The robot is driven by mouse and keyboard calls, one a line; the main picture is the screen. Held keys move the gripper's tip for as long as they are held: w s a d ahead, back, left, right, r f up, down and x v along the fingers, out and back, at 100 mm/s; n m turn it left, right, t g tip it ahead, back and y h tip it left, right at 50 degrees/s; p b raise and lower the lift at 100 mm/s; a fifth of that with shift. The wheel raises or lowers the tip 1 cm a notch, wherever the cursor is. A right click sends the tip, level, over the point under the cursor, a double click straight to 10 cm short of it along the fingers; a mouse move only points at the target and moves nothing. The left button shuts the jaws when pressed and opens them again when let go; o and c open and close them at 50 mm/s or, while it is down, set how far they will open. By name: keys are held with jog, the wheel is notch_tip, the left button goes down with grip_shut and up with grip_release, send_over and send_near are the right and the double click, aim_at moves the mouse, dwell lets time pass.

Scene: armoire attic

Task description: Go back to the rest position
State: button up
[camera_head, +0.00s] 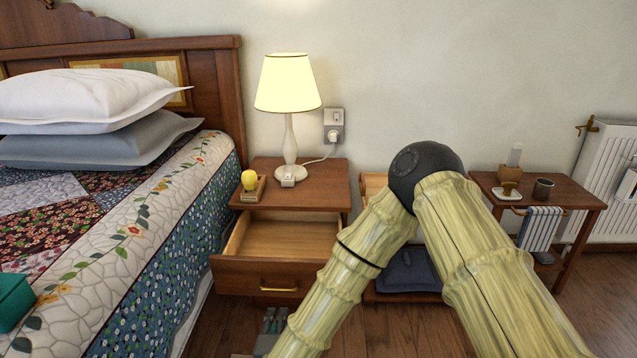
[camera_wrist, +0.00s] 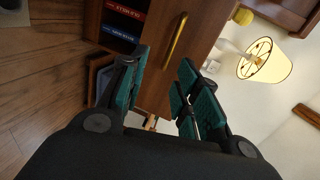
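My gripper (camera_wrist: 165,72) shows in the wrist view with its two dark, green-padded fingers apart. Nothing is between them that I can make out. Beyond the fingers is the brown drawer front with its long yellow handle (camera_wrist: 175,42); the fingers look clear of the handle, though the exact gap is hard to judge. In the head view my bent arm crosses the lower right, and I cannot clearly make out the gripper there. The bedside table's drawer (camera_head: 283,238) stands pulled out and its visible inside is empty.
The bedside table bears a lit lamp (camera_head: 288,88) and a yellow round thing (camera_head: 249,180) on a small wooden stand. A quilted bed (camera_head: 135,215) is at left. A side table (camera_head: 580,199) and a radiator (camera_head: 608,165) are at right. Books (camera_wrist: 122,20) fill a low shelf.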

jog(key=s+d+f+n+g+y, duration=0.1)
jog(key=s+d+f+n+g, duration=0.35)
jog(key=d+f, duration=0.4)
jog(key=s+d+f+n+g+y, duration=0.1)
jog(key=s+d+f+n+g, duration=0.2)
jog(key=s+d+f+n, duration=0.5)
jog(key=s+d+f+n+g+h, duration=0.15)
jog(key=s+d+f+g, duration=0.25)
jog(key=s+d, duration=0.5)
jog(key=s+d+f+n+g+h, duration=0.1)
jog(key=s+d+f+n+g, duration=0.2)
jog(key=s+d, duration=0.65)
notch_tip(320, 180, up, 34)
jog(key=s+p, duration=0.1)
jog(key=p, duration=3.4)
jog(key=shift+s+d+g, duration=0.15)
jog(key=shift+d+g, duration=0.05)
jog(key=shift+g, duration=0.15)
